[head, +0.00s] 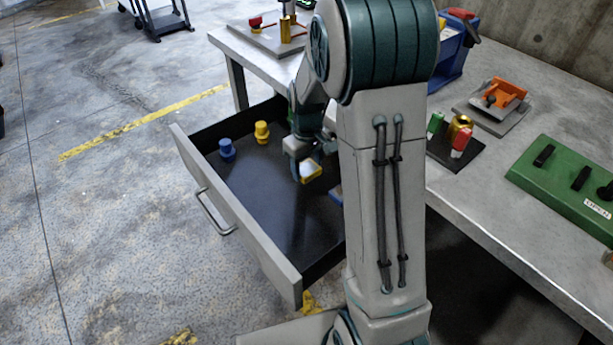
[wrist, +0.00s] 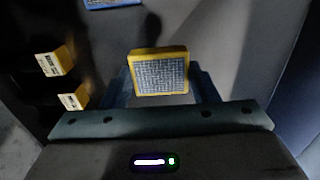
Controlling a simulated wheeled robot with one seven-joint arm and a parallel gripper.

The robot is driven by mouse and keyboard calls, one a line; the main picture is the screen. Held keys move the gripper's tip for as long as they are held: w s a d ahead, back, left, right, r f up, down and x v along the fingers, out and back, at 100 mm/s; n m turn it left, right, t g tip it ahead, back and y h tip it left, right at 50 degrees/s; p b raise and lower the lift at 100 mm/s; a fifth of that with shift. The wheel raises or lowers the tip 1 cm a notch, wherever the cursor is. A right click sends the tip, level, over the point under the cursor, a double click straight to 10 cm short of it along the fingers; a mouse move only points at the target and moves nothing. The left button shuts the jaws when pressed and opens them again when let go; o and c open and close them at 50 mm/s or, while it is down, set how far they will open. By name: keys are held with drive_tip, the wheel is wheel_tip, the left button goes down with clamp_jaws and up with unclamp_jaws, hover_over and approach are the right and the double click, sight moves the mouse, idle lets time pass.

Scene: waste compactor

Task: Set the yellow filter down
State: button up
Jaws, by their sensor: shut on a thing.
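The yellow filter (wrist: 160,75) has a yellow frame around a pale grid face. In the wrist view it sits between the two fingers of my gripper (wrist: 160,88), which is shut on it. In the head view my gripper (head: 309,165) is inside the open drawer's outline, and the yellow filter (head: 312,174) shows at its fingertips, partly hidden by the fingers. The drawer (head: 275,195) has a dark floor. I cannot tell whether the filter touches that floor.
A blue knob-shaped part (head: 227,149) and a yellow one (head: 262,132) stand at the drawer's far left. A blue-edged piece (head: 336,195) lies partly hidden behind my arm. Two labelled yellow boxes (wrist: 55,62) show left in the wrist view. The drawer's near floor looks clear.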

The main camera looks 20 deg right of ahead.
sight(307, 168)
drive_tip(key=shift+f+b, duration=0.3)
drive_tip(key=shift+f, duration=1.6)
drive_tip(key=shift+f, duration=0.2)
drive_tip(key=o, duration=1)
drive_tip(key=shift+r, duration=0.1)
